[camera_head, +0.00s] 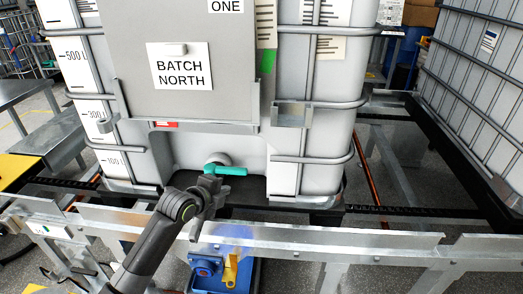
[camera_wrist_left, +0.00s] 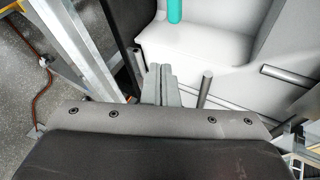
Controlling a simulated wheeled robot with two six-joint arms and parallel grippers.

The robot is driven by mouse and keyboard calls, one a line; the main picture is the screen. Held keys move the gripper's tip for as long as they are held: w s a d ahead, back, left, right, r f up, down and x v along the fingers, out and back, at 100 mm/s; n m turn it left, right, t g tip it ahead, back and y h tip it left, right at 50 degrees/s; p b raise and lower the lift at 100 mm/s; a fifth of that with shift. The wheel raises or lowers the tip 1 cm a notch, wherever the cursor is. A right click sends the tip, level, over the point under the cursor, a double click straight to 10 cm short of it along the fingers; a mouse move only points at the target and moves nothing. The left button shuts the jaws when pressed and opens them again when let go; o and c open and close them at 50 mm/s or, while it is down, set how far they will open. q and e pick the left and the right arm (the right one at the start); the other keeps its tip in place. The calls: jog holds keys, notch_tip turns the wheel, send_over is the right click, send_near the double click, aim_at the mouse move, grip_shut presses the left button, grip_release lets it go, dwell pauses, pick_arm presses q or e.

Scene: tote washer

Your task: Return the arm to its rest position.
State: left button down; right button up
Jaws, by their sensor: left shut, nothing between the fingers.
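My left arm comes in from the lower left in the head view. Its gripper (camera_head: 207,192) is in front of the tank's outlet, just below and left of a teal valve handle (camera_head: 232,171). In the left wrist view the two grey fingers (camera_wrist_left: 161,84) are together and empty. The teal handle (camera_wrist_left: 174,10) shows at the top edge there, apart from the fingertips. The handle lies roughly level, pointing right from the round grey outlet (camera_head: 216,159). My right gripper is not in view.
The white caged tank (camera_head: 320,75) bears a "BATCH NORTH" sign (camera_head: 181,72). A metal rail (camera_head: 360,238) runs across in front, with a blue bin (camera_head: 240,279) below it. Another caged tank (camera_head: 480,90) stands right. A grey table (camera_head: 45,135) is at left.

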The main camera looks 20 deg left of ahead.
pick_arm(q)
jog(key=s+d+f+n+g+y, duration=0.1)
jog(key=s+f+n+g, duration=0.1)
jog(key=s+f+n, duration=0.5)
jog(key=s+f+n+g, duration=0.2)
jog(key=s, duration=0.8)
jog(key=s+f+n+g+y, duration=0.15)
jog(key=s+n+g, duration=0.25)
jog(key=s+n, duration=1.1)
jog(key=s+a+f+m+g, duration=0.1)
jog(key=s+f+m, duration=0.1)
jog(key=f, duration=1.1)
jog(key=s+a+f+m+g, duration=0.1)
jog(key=s+f+m, duration=0.1)
jog(key=f, duration=1.1)
jog(key=s+d+f, duration=0.1)
jog(key=s+f, duration=1.3)
jog(key=shift+s+d+f+g, duration=0.2)
jog(key=shift+d+f+g, duration=0.1)
jog(key=shift+d+g, duration=0.1)
jog(key=shift+s, duration=0.1)
